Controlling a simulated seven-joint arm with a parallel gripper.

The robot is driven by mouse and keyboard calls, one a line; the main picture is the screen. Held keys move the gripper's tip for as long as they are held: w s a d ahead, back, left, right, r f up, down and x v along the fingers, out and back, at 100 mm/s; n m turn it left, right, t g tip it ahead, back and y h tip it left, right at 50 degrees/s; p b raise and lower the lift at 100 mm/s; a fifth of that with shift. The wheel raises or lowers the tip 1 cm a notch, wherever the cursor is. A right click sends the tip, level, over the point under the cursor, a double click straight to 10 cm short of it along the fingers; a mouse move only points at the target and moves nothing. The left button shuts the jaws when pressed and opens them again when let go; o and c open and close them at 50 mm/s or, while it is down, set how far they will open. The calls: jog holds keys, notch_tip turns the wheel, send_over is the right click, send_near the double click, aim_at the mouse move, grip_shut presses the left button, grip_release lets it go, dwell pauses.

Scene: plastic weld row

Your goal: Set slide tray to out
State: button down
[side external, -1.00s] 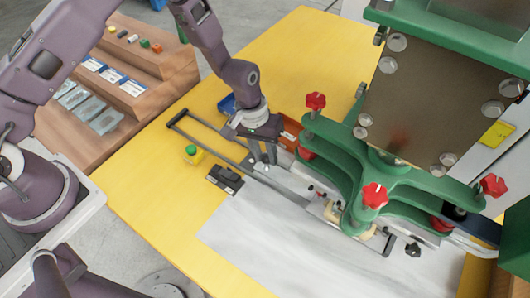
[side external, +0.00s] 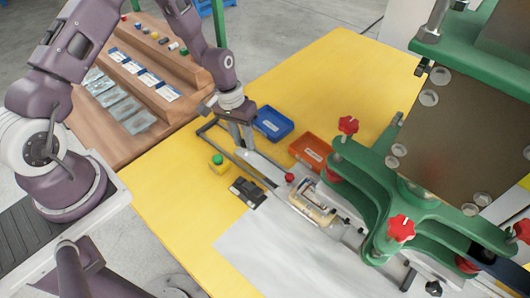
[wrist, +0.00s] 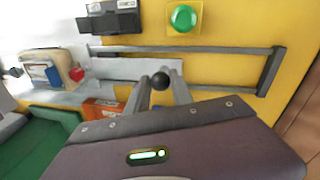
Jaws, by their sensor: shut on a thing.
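The slide tray (side external: 262,168) is a pale metal plate on two dark rails (side external: 215,140). It sits partway along the rails, with its cream fixture (side external: 314,203) showing in front of the green press. The fixture also shows at the left of the wrist view (wrist: 62,70). My gripper (side external: 247,147) is at the tray's outer end, fingers pointing down. In the wrist view, a round black knob (wrist: 160,81) sits between my two fingers, and they are shut on it. In the side view my fingers hide the knob.
A green button on a yellow box (side external: 217,163) and a black block (side external: 246,190) stand beside the near rail. Blue (side external: 272,122) and orange (side external: 311,149) bins lie beyond the far rail. The green press (side external: 385,195) stands right. The rails extend clear beyond my gripper.

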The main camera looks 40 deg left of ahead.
jog(key=a, duration=1.4)
jog(key=shift+a, duration=0.1)
jog(key=c, duration=1.2)
grip_release()
jog(key=shift+o, duration=0.4)
notch_tip(320, 180, up, 7)
jog(key=a, duration=0.1)
jog(key=shift+s+r, duration=0.1)
